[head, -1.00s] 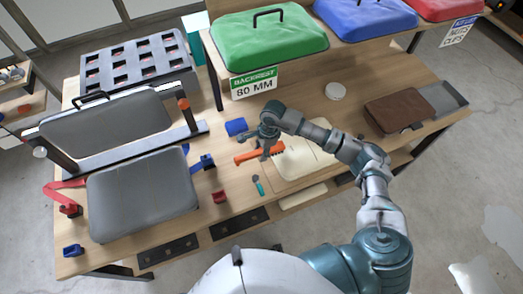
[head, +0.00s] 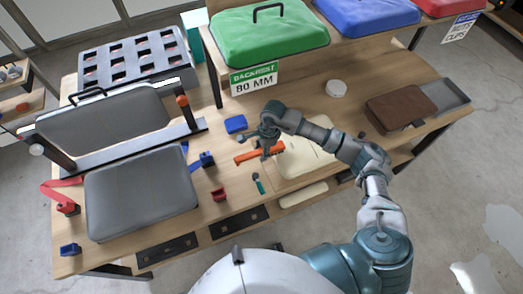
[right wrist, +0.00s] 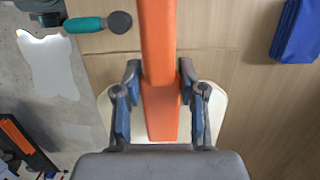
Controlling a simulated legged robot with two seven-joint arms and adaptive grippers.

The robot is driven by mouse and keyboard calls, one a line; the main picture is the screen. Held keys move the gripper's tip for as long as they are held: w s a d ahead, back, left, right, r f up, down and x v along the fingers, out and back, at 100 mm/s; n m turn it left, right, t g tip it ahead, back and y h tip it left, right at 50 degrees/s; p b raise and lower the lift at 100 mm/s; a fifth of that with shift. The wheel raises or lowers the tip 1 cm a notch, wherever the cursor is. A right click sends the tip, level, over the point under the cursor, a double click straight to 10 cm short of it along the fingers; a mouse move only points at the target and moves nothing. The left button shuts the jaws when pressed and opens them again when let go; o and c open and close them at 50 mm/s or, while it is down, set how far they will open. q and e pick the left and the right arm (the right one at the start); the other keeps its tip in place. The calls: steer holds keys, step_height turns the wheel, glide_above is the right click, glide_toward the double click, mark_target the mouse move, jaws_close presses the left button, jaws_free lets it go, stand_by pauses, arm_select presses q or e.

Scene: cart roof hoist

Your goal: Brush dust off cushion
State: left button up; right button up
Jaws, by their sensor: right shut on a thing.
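A grey seat cushion (head: 140,195) lies flat at the front left of the wooden bench. A second grey padded panel (head: 105,130) with a black handle leans in a dark frame behind it. My right gripper (head: 268,150) is over the middle of the bench, to the right of the cushion and apart from it. It is shut on an orange brush (head: 245,157), whose handle (right wrist: 160,85) runs between the fingers in the right wrist view. Bristles are not clear now. Dust on the cushion cannot be made out. My left gripper is not in view.
A cream pad (head: 305,158) lies under and right of the gripper. A blue cloth (head: 235,124), a teal-handled tool (head: 258,183), a red block (head: 218,194) and blue clamp (head: 206,160) are nearby. A brown case (head: 400,107) is right; a green cushion (head: 270,35) sits on the shelf.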

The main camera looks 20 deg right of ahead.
steer(key=shift+w+d+b, duration=0.2)
steer(key=shift+d+b, duration=0.45)
steer(key=shift+d, duration=1.9)
steer(key=shift+w+d+b, duration=0.2)
steer(key=shift+d+b, duration=0.45)
steer(key=shift+d, duration=1.9)
steer(key=shift+w+d+b, duration=0.2)
steer(key=shift+d+b, duration=0.5)
steer(key=shift+d, duration=1.75)
steer(key=shift+w+d+b, duration=0.15)
steer(key=shift+d+b, duration=0.55)
steer(key=shift+d, duration=1.75)
steer(key=shift+s+a+p, duration=0.1)
steer(key=shift+a+p, duration=0.2)
steer(key=shift+a, duration=1.15)
steer(key=shift+s+a+p, duration=0.15)
steer(key=shift+a, duration=1.3)
steer(key=shift+s+a+p, duration=0.1)
steer(key=shift+a+p, duration=0.05)
steer(key=shift+a, duration=1.3)
steer(key=shift+s+a, duration=0.2)
steer(key=shift+a, duration=2.65)
steer(key=shift+s+a, duration=0.2)
steer(key=shift+a, duration=2.65)
steer(key=shift+r, duration=0.1)
